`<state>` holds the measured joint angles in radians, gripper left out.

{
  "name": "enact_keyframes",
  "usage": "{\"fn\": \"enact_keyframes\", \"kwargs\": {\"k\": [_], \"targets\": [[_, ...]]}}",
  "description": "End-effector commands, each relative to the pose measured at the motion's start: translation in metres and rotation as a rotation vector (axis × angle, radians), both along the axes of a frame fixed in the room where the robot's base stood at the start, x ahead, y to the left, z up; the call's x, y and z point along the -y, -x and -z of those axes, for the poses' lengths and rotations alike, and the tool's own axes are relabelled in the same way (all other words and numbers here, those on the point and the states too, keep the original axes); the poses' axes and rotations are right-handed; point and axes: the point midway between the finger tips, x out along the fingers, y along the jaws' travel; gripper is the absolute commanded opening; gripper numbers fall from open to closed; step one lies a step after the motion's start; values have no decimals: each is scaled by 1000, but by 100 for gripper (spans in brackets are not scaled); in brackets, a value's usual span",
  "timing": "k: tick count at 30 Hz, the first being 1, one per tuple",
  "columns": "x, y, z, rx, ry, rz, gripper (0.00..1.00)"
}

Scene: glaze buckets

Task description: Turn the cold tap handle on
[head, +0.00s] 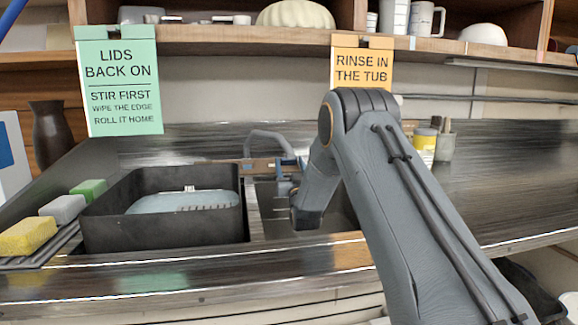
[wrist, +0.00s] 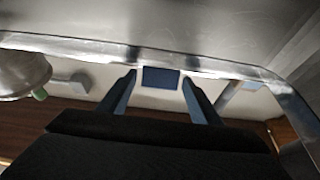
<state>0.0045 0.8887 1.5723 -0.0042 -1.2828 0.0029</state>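A grey arched tap spout (head: 268,137) stands behind the sink (head: 270,205) in the head view. My gripper is mostly hidden behind my own wrist there, close to the tap. In the wrist view my gripper (wrist: 159,84) has its two blue-grey fingers apart. A dark blue rectangular piece (wrist: 160,78) sits between the fingertips, with a gap on each side; it looks like the cold tap handle. A pale grey lever-like piece (wrist: 72,82) lies to the left of the fingers. I cannot tell whether a finger touches the blue piece.
A dark tub (head: 165,225) with a pale blue item stands left of the sink. Sponges (head: 62,208) lie at the far left. A yellow-banded container (head: 425,142) and a tool cup (head: 445,146) stand right of my arm. A shelf (head: 230,36) with hanging signs runs above.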

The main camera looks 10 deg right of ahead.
Motion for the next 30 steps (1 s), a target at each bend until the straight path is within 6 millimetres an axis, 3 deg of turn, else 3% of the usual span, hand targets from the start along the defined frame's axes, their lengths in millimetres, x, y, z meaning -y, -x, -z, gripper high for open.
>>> {"fn": "enact_keyframes", "kwargs": {"k": [1, 6, 17, 30], "targets": [[0, 0, 0, 0, 0, 0, 49], [0, 0, 0, 0, 0, 0, 23], [1, 0, 1, 0, 45, -58, 23], [10, -1, 0, 2, 236, -314, 23]]}}
